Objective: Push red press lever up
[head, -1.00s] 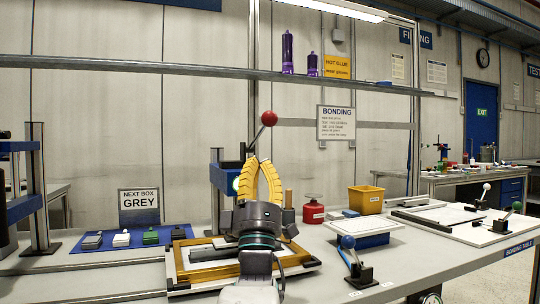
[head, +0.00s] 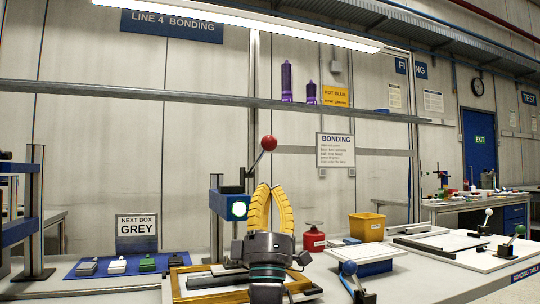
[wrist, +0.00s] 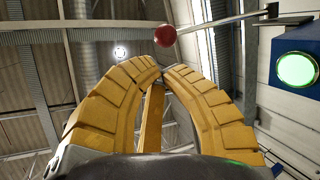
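The red press lever is a thin metal rod with a red ball knob (head: 268,143). It slants up and right from the head of the blue press (head: 216,202), which has a lit green lamp. In the wrist view the red knob (wrist: 165,36) shows just beyond my fingertips, with its rod running right.
A yellow bin (head: 367,228) and a red can (head: 313,239) stand right of the press. A yellow frame (head: 182,283) lies below my gripper. A blue mat (head: 84,271) with small blocks is at left. A shelf rail (head: 160,97) crosses behind, above the knob.

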